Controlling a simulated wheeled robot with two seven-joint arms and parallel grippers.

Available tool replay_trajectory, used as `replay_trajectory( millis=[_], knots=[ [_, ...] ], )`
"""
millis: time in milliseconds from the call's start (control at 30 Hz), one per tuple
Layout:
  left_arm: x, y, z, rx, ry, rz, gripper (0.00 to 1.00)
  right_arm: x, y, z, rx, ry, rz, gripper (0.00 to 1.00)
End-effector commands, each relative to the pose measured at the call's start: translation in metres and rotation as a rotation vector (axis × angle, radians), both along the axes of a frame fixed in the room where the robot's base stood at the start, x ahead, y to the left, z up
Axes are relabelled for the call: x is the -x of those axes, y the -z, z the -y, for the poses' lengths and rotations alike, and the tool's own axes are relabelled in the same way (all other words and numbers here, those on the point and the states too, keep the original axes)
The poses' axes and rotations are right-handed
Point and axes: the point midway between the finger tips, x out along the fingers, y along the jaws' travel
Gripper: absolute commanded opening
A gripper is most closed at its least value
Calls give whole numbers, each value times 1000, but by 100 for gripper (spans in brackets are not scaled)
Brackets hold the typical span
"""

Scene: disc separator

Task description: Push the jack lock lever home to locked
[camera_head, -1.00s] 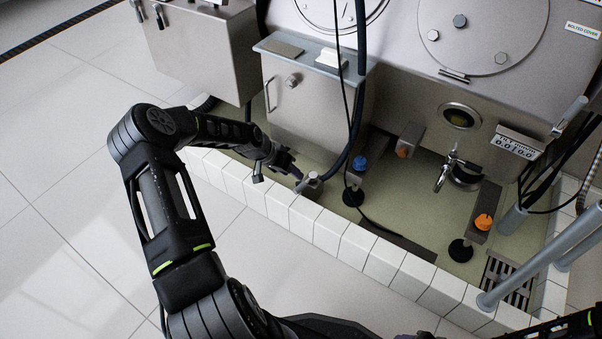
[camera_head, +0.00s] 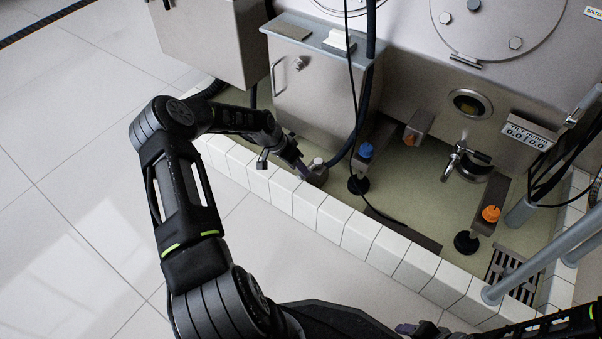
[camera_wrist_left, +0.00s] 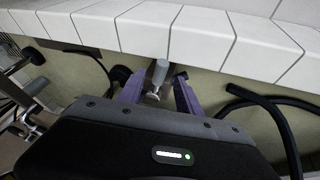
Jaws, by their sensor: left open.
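A short grey upright post with a rounded top (camera_head: 317,162) stands just inside the white tiled curb. It looks like the lever, though I cannot tell for sure. In the left wrist view the same grey post (camera_wrist_left: 159,72) shows between two purple fingers. My left gripper (camera_head: 308,170) is open at this post, with one finger on either side in the wrist view (camera_wrist_left: 158,92). I cannot tell whether a finger touches it.
The tiled curb (camera_head: 345,222) runs close by the gripper. A steel cabinet (camera_head: 315,100) stands behind it. A blue knob (camera_head: 366,150) and an orange knob (camera_head: 491,213) stand to the right. A black hose and cable hang nearby. The floor at left is clear.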

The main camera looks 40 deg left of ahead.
Motion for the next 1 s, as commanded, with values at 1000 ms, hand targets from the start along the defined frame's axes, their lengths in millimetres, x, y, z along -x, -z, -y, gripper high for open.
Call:
replay_trajectory(
  millis=[1000],
  knots=[
    [-10,26,6,-1,0,0,2,-2,11,1,-2,2,2,59]
  ],
)
